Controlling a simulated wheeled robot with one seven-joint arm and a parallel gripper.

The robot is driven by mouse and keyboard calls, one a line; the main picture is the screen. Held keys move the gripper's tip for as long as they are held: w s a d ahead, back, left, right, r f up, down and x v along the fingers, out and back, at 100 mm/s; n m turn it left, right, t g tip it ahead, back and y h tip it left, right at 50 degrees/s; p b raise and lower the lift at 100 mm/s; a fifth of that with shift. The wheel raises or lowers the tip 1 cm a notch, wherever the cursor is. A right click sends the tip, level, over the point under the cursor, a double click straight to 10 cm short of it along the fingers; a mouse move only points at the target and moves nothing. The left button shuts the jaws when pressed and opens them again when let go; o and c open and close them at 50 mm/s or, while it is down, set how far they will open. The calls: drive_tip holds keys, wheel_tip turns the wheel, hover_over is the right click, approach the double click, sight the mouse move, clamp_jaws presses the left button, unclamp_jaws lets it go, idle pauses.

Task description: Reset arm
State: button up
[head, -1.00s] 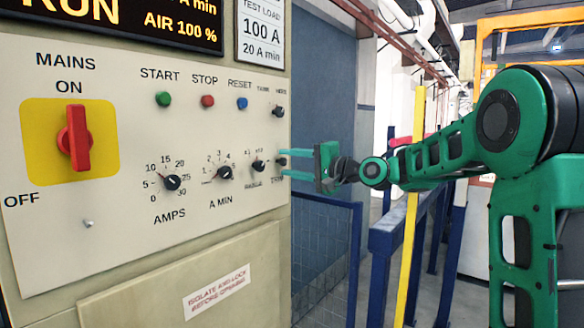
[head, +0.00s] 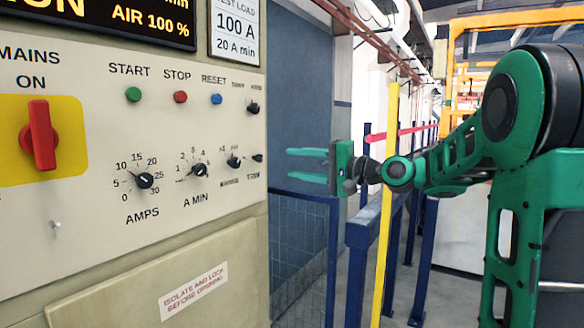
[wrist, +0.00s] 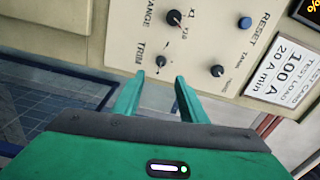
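My gripper (head: 290,164) is at the end of my green arm, to the right of the control panel (head: 100,240) in the head view. Its two fingers point left toward the panel with a clear gap between them. It is open and empty, and its tips stand apart from the panel's right edge. In the wrist view the fingertips (wrist: 158,80) frame the space just below the TRIM knob (wrist: 161,62), without visibly holding it. The TRIM knob also shows in the head view (head: 257,157).
The panel carries a red MAINS switch (head: 40,135) at ON, green, red and blue buttons (head: 216,99), and several black knobs. A blue railing (head: 365,234) and a yellow post (head: 386,215) stand close behind my gripper. Floor shows beyond the railing.

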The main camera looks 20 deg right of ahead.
drive_tip(key=shift+f, duration=0.1)
drive_tip(key=s+d+f+n+g+h, duration=0.1)
drive_tip(key=s+d+f+g+h, duration=0.25)
drive_tip(key=s+f, duration=0.45)
drive_tip(key=s+d+f+n+g+h, duration=0.1)
drive_tip(key=s+d+f+g+h, duration=0.25)
drive_tip(key=f, duration=0.75)
drive_tip(key=s+d+f+g+h, duration=0.1)
drive_tip(key=s+f, duration=0.3)
drive_tip(key=s, duration=0.6)
drive_tip(key=s+d+f+g+h, duration=0.1)
drive_tip(key=s+f+g, duration=0.3)
drive_tip(key=s, duration=0.6)
drive_tip(key=s+d+f+n+g+h, duration=0.1)
drive_tip(key=s+f, duration=0.3)
drive_tip(key=s, duration=0.6)
drive_tip(key=shift+d+g, duration=0.75)
drive_tip(key=shift+g, duration=0.15)
drive_tip(key=shift+f, duration=0.1)
drive_tip(key=shift+c, duration=1)
drive_tip(key=shift+w+a, duration=0.1)
